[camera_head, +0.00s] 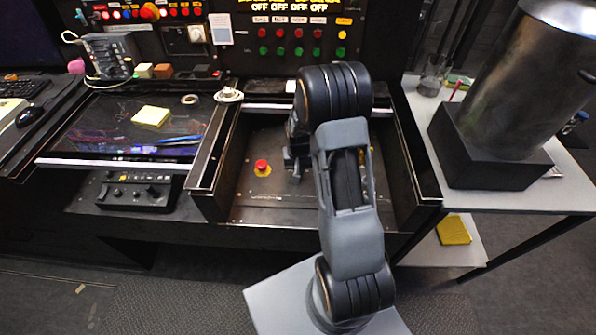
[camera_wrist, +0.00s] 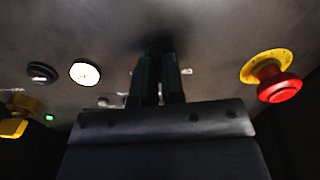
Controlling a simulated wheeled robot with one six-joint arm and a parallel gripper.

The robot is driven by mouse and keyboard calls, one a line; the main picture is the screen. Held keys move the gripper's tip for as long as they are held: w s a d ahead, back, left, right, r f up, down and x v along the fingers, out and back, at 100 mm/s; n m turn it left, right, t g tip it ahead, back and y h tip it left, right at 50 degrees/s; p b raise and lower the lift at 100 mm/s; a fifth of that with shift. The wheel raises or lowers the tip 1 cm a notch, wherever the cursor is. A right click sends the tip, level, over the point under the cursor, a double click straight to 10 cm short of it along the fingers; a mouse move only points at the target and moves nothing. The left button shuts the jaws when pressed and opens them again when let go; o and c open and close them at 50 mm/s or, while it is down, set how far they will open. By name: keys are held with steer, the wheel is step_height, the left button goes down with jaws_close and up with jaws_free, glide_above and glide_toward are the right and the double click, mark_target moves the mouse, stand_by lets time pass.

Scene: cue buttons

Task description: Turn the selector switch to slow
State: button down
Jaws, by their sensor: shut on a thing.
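My gripper (camera_wrist: 158,62) points at the grey metal panel (camera_wrist: 215,35), with its dark fingers close together and their tips at the panel. It is shut on the selector switch, which the fingers hide, so its pointer cannot be read. Small pale markings show on the panel on both sides of the fingers, too blurred to read. In the head view my gripper (camera_head: 293,165) is over the recessed panel (camera_head: 290,200), partly covered by my arm.
A red mushroom button on a yellow ring (camera_wrist: 278,85) is right of my gripper in the wrist view. A white round button (camera_wrist: 85,73), a black button (camera_wrist: 41,72) and a yellow part (camera_wrist: 18,118) are left. Black side walls (camera_head: 210,180) bound the panel.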

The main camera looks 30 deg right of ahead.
steer(key=shift+m, duration=0.7)
steer(key=c, duration=1.2)
jaws_free()
steer(key=shift+m, duration=0.3)
step_height(320, 180, up, 14)
steer(key=shift+f, duration=0.1)
